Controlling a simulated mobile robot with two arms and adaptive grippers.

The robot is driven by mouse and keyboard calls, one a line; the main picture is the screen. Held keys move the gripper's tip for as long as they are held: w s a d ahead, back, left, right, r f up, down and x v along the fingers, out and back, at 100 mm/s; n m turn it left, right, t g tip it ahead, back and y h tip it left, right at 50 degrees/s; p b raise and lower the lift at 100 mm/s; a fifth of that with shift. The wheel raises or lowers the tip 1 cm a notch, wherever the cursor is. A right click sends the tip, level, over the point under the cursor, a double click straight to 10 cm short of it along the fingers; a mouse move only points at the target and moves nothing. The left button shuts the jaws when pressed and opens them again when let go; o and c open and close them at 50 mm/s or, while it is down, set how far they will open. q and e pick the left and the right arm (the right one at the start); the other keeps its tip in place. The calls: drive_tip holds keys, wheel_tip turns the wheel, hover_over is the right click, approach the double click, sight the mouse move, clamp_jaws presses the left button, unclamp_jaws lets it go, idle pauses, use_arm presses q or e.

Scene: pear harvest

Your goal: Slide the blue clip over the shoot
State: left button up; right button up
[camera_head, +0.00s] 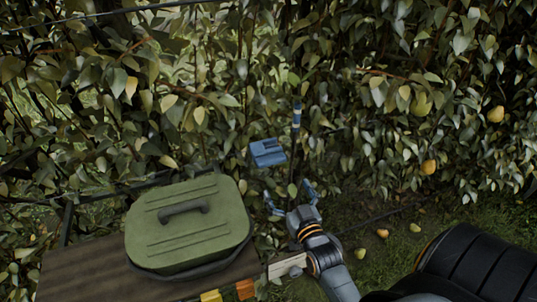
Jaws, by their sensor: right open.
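The blue clip (267,153) is in front of the foliage near the middle of the view, just left of a thin dark upright shoot (295,138). The shoot has blue bands near its top. The clip shows beside the shoot, not around it; I cannot tell whether they touch or what supports the clip. My right gripper (291,197) is below the clip, its two blue-grey fingers spread wide and pointing up toward the leaves. It is open, and no object shows between its fingers. My left gripper is not in view.
A green lidded case (187,222) with a dark handle stands on a wooden board (85,270) at lower left. Yellow and orange pieces lie at the board's front edge. Dense leaves fill the back; pears (428,167) hang at right, and several lie on the grass.

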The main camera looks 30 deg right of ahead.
sight(273, 162)
drive_tip(key=x, duration=0.4)
drive_tip(key=p+x, duration=0.1)
drive_tip(key=x, duration=0.3)
drive_tip(key=shift+w+r+p, duration=0.2)
drive_tip(key=shift+w+p, duration=0.05)
drive_tip(key=shift+p, duration=0.05)
drive_tip(key=x, duration=0.2)
drive_tip(key=shift+w, duration=0.25)
drive_tip(key=shift+w+d, duration=0.15)
drive_tip(key=shift+w, duration=0.4)
drive_tip(key=shift+w+f, duration=0.1)
drive_tip(key=shift+w, duration=0.05)
drive_tip(key=shift+c, duration=0.4)
drive_tip(key=c, duration=1.3)
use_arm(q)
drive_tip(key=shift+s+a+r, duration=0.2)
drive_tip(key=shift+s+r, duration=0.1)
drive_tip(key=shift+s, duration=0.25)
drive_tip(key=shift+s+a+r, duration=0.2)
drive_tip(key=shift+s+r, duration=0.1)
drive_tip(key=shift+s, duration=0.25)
use_arm(e)
drive_tip(key=s+d, duration=0.2)
drive_tip(key=d, duration=0.5)
drive_tip(key=shift+d, duration=0.35)
